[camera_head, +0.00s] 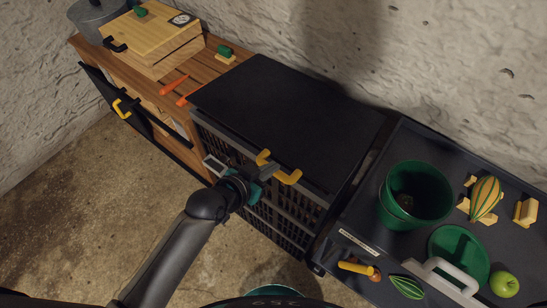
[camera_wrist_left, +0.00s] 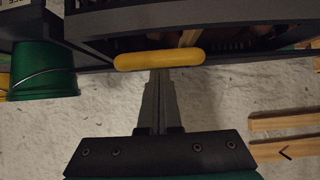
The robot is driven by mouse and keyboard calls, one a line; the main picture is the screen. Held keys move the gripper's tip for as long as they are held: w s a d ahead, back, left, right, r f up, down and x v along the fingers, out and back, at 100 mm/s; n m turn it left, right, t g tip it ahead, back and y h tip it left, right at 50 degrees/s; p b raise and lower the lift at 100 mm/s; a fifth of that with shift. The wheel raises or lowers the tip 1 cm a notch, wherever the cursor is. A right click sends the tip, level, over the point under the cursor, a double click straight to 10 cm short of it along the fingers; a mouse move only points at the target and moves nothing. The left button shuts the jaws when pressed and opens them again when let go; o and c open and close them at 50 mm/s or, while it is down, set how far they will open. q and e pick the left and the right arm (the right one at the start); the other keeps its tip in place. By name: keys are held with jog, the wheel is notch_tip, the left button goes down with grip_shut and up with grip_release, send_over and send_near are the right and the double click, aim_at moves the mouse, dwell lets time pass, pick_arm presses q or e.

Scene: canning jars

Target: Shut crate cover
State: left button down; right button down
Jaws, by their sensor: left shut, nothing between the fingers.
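The crate (camera_head: 275,216) is dark with slatted sides and stands between the wooden cabinet and the dark tray. Its flat black cover (camera_head: 285,110) lies over the top; I cannot tell whether a small gap is left at the front. A yellow handle (camera_head: 289,178) sticks out from the cover's front edge. My left gripper (camera_head: 269,171) is at this handle, its fingers shut and empty. In the left wrist view the shut fingertips (camera_wrist_left: 160,72) reach the lower edge of the yellow handle (camera_wrist_left: 158,60); I cannot tell whether they touch. My right gripper is not in view.
A wooden cabinet (camera_head: 190,62) with a wooden box (camera_head: 153,38) and orange-handled items (camera_head: 174,86) stands at left. At right, a dark tray (camera_head: 350,222) holds a green bucket (camera_head: 414,194), a green plate (camera_head: 458,252) and produce. The floor (camera_head: 70,190) at left is clear.

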pick_arm(q)
notch_tip(320, 180, down, 5)
jog(key=b, duration=0.3)
notch_tip(320, 180, up, 5)
jog(key=p, duration=0.5)
jog(key=s+f+v, duration=0.1)
jog(key=v, duration=0.8)
jog(key=shift+s+a+f+p, duration=0.15)
jog(key=shift+a+f+p, duration=0.1)
jog(key=shift+a+p, duration=0.15)
jog(key=s+a+f+n+g+y+b, duration=0.1)
jog(key=s+a+f+y+b, duration=0.15)
jog(key=f, duration=0.65)
jog(key=s+a+f+n+g+y+b, duration=0.15)
jog(key=a+f, duration=0.25)
jog(key=f, duration=0.5)
jog(key=s+a+f+n+y+b, duration=0.1)
jog(key=s+a+f+b, duration=0.2)
jog(key=f, duration=0.7)
jog(key=s+a+f+n+g+y+b, duration=0.1)
jog(key=s+f+g+b, duration=0.3)
jog(key=s+f, duration=1.2)
jog(key=s+a+g, duration=0.1)
jog(key=s, duration=0.3)
jog(key=shift+s+f+g+y, duration=0.2)
jog(key=shift+f+g+y, duration=0.1)
jog(key=shift+g+y, duration=0.1)
